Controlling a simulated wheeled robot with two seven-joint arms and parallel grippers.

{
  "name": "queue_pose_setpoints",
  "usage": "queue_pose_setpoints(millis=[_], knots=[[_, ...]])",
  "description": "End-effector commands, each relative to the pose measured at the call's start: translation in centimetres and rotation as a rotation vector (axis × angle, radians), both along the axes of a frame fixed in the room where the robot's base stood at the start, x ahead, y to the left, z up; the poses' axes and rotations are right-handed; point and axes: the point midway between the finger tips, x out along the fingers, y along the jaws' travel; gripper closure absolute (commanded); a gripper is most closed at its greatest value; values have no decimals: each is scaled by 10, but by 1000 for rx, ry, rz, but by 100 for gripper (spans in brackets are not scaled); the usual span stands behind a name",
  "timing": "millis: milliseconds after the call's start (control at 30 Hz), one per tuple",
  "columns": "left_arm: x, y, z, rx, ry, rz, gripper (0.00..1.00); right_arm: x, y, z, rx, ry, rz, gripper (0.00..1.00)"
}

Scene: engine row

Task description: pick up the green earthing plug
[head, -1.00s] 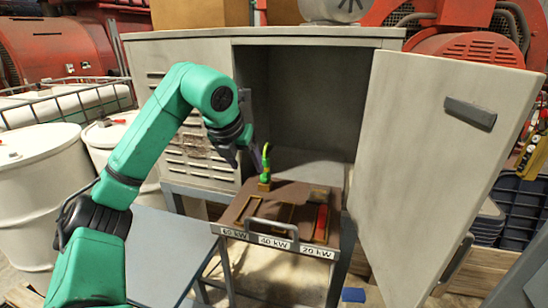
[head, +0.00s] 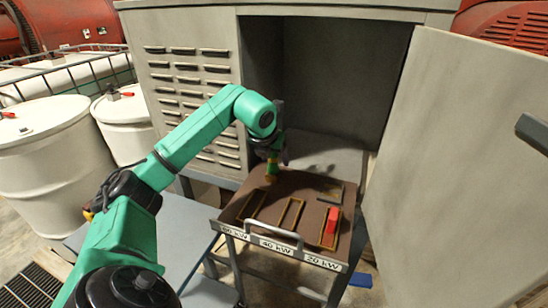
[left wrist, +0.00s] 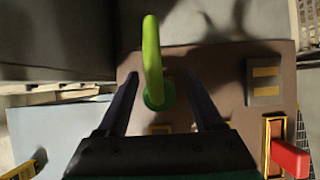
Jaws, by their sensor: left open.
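The green earthing plug (head: 271,169) stands at the back left of the brown tray (head: 259,182), with my left gripper (head: 277,156) right over it and hiding most of it. In the left wrist view the plug shows as a lime-green curved handle or cable (left wrist: 152,50) rising from a round green body. The two dark fingers of my left gripper (left wrist: 160,76) are open, one on each side of the plug, with gaps visible on both sides. My right gripper is in neither view.
The tray has yellow-framed slots, a red block (head: 331,222), a grey piece (head: 329,189), a front handle (head: 272,228) and kW labels. Behind it is an open grey cabinet (head: 190,80), its door (head: 455,150) swung out right. White drums (head: 50,155) stand left.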

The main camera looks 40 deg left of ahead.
Motion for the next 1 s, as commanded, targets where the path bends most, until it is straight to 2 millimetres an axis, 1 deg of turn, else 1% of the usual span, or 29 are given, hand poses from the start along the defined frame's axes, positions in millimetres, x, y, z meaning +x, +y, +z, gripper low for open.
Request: queue_pose_setpoints(millis=[33,67,167,333,367,400,467,500,533,833,933,1000], knots=[[4,1,-3,-4,4,0,32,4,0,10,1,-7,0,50],[6,2,-8,-3,2,-1,32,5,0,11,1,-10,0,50],[10,3,-17,-2,-1,-1,32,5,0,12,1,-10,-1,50],[10,3,-18,0,-1,-1,32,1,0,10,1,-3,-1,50],[10,3,-18,0,-1,-1,43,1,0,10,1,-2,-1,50],[10,3,-18,0,-1,-1,59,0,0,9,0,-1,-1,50],[10,3,-18,0,-1,-1,81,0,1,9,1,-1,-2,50],[10,3,-18,0,-1,-1,97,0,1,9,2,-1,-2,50],[10,3,-18,0,-1,-1,100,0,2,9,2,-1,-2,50],[10,3,-16,-1,-3,-1,100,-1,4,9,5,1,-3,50],[11,3,-10,-1,-5,0,100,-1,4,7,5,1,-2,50],[11,3,-1,-1,-7,0,100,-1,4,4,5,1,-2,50]])
